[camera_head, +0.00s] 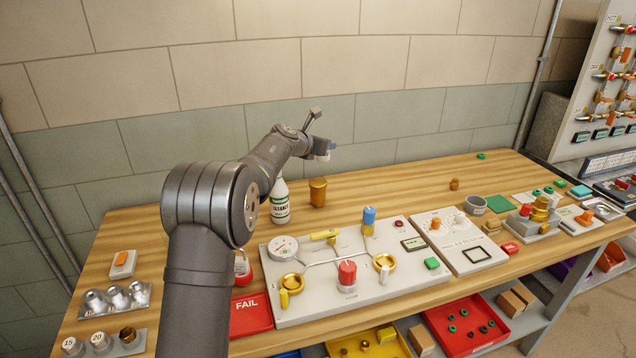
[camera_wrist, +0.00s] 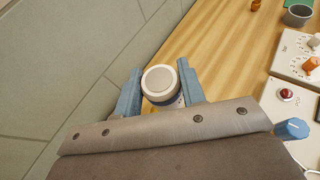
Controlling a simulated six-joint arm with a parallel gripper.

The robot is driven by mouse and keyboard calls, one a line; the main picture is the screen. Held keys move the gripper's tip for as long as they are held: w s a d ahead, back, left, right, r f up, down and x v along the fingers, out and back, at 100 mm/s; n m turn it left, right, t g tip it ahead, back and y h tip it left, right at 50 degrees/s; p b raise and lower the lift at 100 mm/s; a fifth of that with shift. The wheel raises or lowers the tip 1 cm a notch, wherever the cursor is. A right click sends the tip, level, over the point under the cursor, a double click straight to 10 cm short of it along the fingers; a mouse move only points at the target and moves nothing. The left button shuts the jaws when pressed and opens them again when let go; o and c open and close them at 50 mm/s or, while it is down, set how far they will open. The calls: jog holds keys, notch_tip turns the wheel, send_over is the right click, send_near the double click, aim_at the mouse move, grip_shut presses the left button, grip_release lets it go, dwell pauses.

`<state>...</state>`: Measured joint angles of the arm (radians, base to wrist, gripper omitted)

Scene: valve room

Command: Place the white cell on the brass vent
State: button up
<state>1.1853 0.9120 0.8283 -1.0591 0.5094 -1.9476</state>
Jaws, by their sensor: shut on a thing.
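My gripper (camera_wrist: 161,90) has its two blue fingers on either side of the white cell (camera_wrist: 161,82), a short cylinder with a white rim and grey round top. In the head view my gripper (camera_head: 328,148) holds it in the air above the back of the bench, near the wall. The cell's lower part is mostly hidden in the wrist view. I cannot tell which is the vent.
The grey panel (camera_head: 320,312) carries a gauge, a red cylinder (camera_head: 347,272) and a tall blue-topped part (camera_head: 368,219). A red FAIL tray (camera_head: 251,315) lies left. Bare wood lies behind the panel.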

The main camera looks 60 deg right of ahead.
notch_tip(320, 180, up, 2)
jog(key=w+d+n+t, duration=0.1)
jog(key=w+n+t, duration=0.1)
jog(key=t, duration=0.1)
jog(key=n, duration=0.1)
send_over(318, 182)
jog(key=shift+t, duration=0.4)
jog(key=shift+w+d+f, duration=0.1)
jog(key=shift+d+f, duration=0.05)
jog(key=shift+f, duration=5.5)
jog(key=o, duration=1.1)
jog(key=shift+f, duration=0.15)
jog(key=shift+c, duration=0.2)
jog(key=shift+r, duration=0.25)
jog(key=v, duration=1.2)
